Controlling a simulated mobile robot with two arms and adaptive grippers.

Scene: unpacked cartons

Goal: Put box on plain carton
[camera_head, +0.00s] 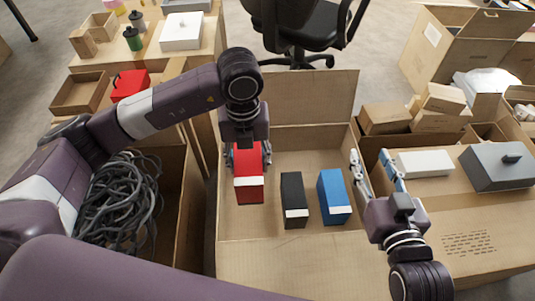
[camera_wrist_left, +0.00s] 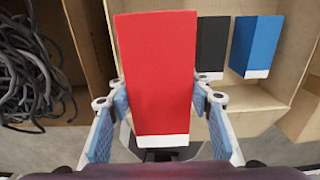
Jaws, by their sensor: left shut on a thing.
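A red box (camera_head: 248,188) with a white lower edge is held in my left gripper (camera_head: 249,160), one finger on each side. In the left wrist view the red box (camera_wrist_left: 157,75) fills the space between the fingers. It is over the left part of an open plain carton (camera_head: 290,255), beside a black box (camera_head: 294,200) and a blue box (camera_head: 334,196) in it; whether it touches the carton floor I cannot tell. My right gripper (camera_head: 373,163) is at the carton's right edge, its fingers apart and empty.
A carton of dark cables (camera_head: 120,200) stands at the left. At the right, a carton top holds a white box (camera_head: 423,164) and a grey box (camera_head: 498,167). Smaller cartons (camera_head: 440,98) are stacked behind. An office chair (camera_head: 300,30) stands at the back.

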